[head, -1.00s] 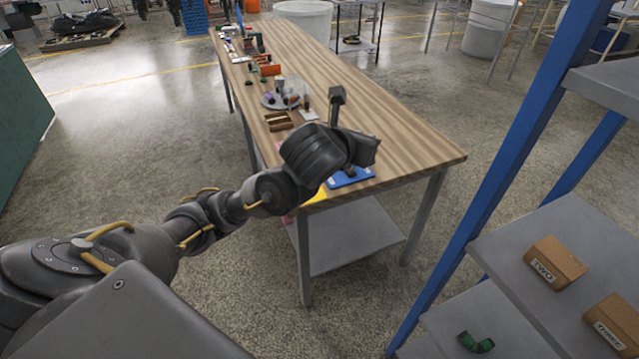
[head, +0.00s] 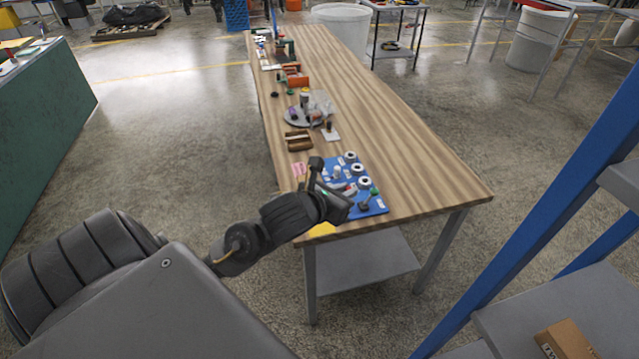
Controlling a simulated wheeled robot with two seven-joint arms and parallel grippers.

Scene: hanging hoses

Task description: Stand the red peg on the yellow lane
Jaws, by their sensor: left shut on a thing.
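The yellow lane (head: 322,229) shows as a small patch at the near left corner of the wooden table, partly hidden behind my left arm. A pink-red lane (head: 299,169) lies farther back along the same edge. My left gripper (head: 333,184) is over the near end of the table, above the left side of a blue board. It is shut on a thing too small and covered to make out. I cannot pick out the red peg for certain. My right gripper is not in view.
The blue board (head: 376,206) carries white rings (head: 358,169) and a green-topped knob (head: 374,191). A brown box (head: 298,140) and a round grey tray (head: 292,119) stand behind. The table's right side (head: 430,180) is bare. A blue-posted shelf (head: 540,205) stands at right.

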